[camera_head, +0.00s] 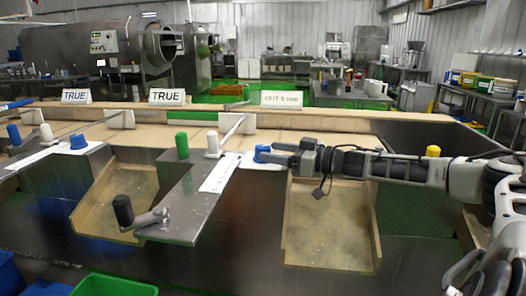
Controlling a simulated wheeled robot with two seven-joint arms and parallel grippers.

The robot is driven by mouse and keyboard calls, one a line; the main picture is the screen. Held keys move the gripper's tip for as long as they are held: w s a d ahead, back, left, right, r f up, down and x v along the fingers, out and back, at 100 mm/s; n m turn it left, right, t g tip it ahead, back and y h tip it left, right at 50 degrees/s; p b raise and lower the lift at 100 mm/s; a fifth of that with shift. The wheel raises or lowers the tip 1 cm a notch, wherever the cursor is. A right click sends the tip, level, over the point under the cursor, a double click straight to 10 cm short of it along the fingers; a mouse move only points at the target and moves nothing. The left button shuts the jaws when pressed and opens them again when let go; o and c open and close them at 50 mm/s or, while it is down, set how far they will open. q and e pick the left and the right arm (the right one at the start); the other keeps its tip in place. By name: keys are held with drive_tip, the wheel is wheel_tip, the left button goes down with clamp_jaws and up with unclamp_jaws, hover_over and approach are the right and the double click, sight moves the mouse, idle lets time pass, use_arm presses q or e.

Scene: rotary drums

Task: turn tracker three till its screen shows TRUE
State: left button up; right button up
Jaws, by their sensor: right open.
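Three white screens stand along the back of the bench. The left screen (76,96) and the middle screen (167,96) read TRUE. The right screen (282,99) shows other small text that I cannot read surely. My right gripper (272,153) reaches in from the right, its fingers pointing left, open at a blue knob (261,152) on a white plate. The fingers partly hide the knob, and I cannot tell whether they touch it. My left gripper is not in view.
Blue and green bins (113,286) lie lower left.

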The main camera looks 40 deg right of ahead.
sight(263, 146)
drive_tip(key=shift+w+a+r+p, duration=0.15)
drive_tip(key=shift+w+a, duration=0.05)
drive_tip(key=shift+w, duration=0.25)
drive_tip(key=shift+w+a+r+p, duration=0.1)
drive_tip(key=shift+w+a+p, duration=0.05)
drive_tip(key=shift+w, duration=0.25)
drive_tip(key=shift+p+x, duration=0.35)
drive_tip(key=shift+x, duration=0.65)
drive_tip(key=shift+f, duration=0.2)
drive_tip(key=c, duration=1)
